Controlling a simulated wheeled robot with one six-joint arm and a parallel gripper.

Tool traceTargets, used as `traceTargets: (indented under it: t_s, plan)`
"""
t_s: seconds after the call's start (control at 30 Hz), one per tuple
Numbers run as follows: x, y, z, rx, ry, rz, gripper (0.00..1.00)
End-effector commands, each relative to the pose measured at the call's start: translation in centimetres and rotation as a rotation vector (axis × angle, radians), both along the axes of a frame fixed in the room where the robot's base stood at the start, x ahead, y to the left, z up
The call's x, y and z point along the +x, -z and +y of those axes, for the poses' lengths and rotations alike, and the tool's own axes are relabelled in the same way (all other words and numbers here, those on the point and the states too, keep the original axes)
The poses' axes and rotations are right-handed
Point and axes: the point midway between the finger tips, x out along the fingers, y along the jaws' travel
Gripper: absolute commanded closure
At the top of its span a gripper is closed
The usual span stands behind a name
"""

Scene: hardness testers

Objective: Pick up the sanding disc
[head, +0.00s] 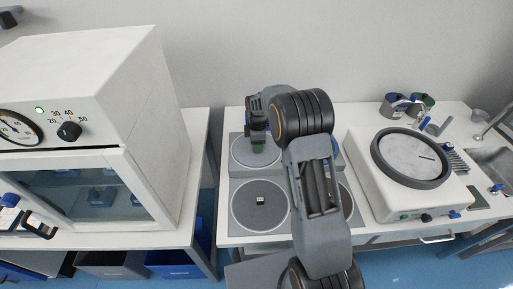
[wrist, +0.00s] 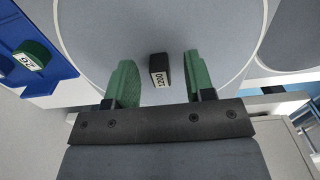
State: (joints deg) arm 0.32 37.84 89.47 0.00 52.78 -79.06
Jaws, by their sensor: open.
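Several large round grey discs lie on the bench in the head view. One is at the upper left (head: 244,158) and one at the lower left (head: 245,215), with a small dark block (head: 260,200) on it; another is partly behind my arm. My gripper (head: 257,147) points down over the upper left disc, hiding part of it. In the wrist view, my gripper (wrist: 157,85) is open and empty, its green fingers spread. A black block (wrist: 159,70) with a white number label sits between them on a grey disc (wrist: 215,35). I cannot tell whether the fingers touch the disc.
A white oven-like cabinet (head: 85,85) stands on the left table. A white machine with a round plate (head: 410,158) stands on the right, near blue-handled pots and a sink (head: 487,160). A blue bin (wrist: 20,30) with a green labelled block (wrist: 34,55) shows in the wrist view.

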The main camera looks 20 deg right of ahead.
Motion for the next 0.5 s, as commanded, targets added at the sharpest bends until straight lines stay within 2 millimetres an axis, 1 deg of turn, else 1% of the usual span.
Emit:
traceTargets:
  t_s: [0.27,0.5]
  plan:
    - [0.02,0.23,0.01,0.0,0.0,-0.001,0.51]
    - [0.02,0.2,0.01,0.0,0.0,-0.001,0.74]
